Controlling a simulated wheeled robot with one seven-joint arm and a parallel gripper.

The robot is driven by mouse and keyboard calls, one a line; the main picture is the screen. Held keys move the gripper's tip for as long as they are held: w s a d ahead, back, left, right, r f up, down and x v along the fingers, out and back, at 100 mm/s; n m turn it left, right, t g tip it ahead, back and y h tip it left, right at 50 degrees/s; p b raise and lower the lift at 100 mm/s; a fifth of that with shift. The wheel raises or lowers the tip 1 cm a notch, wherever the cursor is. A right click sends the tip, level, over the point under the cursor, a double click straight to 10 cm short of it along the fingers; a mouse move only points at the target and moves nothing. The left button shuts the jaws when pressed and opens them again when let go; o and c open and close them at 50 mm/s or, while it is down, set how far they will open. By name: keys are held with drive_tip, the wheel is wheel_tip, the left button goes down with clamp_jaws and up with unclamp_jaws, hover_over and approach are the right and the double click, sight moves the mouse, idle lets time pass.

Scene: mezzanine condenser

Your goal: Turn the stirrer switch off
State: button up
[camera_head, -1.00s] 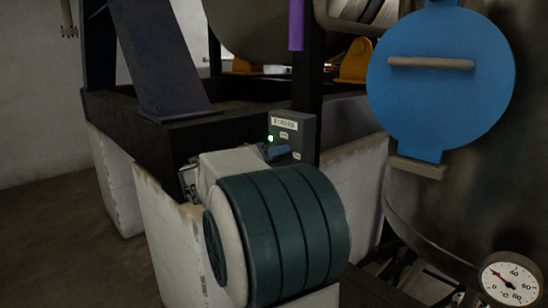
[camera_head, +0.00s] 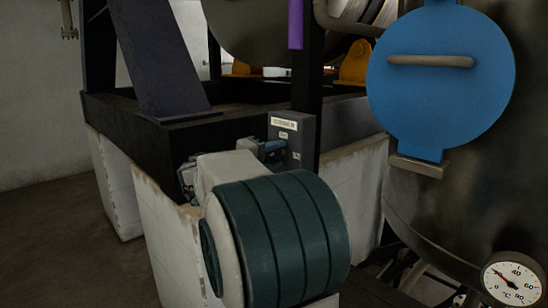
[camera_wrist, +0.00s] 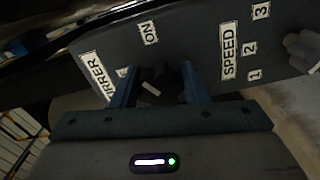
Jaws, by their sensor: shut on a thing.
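The stirrer switch is a dark knob with a white mark (camera_wrist: 151,88) on a grey switch box (camera_wrist: 195,45), which also shows in the head view (camera_head: 296,150). In the wrist view, the blue fingers of my gripper (camera_wrist: 157,84) are on both sides of the knob and shut on it. The white mark slants across the picture. An ON label lies above the knob and another label is partly hidden by the left finger. In the head view my gripper (camera_head: 268,149) is at the box's left side; the knob is hidden there.
A SPEED scale and a grey knob (camera_wrist: 303,47) are on the box's right in the wrist view. The box sits by a black frame (camera_head: 240,124) on white blocks (camera_head: 163,235). A tank with a blue round cover (camera_head: 440,90) and a dial gauge (camera_head: 512,282) stands right.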

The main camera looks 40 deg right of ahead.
drive_tip(key=n+p, duration=0.1)
drive_tip(key=n, duration=0.1)
drive_tip(key=n+p, duration=0.1)
drive_tip(key=n, duration=0.3)
drive_tip(key=shift+r+p, duration=0.25)
drive_tip(key=shift+p, duration=0.15)
drive_tip(key=shift+w+n+p, duration=0.1)
drive_tip(key=shift+n+p, duration=1.45)
drive_tip(key=shift+n, duration=0.95)
drive_tip(key=o, duration=1)
drive_tip(key=shift+c, duration=0.2)
drive_tip(key=s+a, duration=0.1)
drive_tip(key=a, duration=1.3)
drive_tip(key=shift+b, duration=0.3)
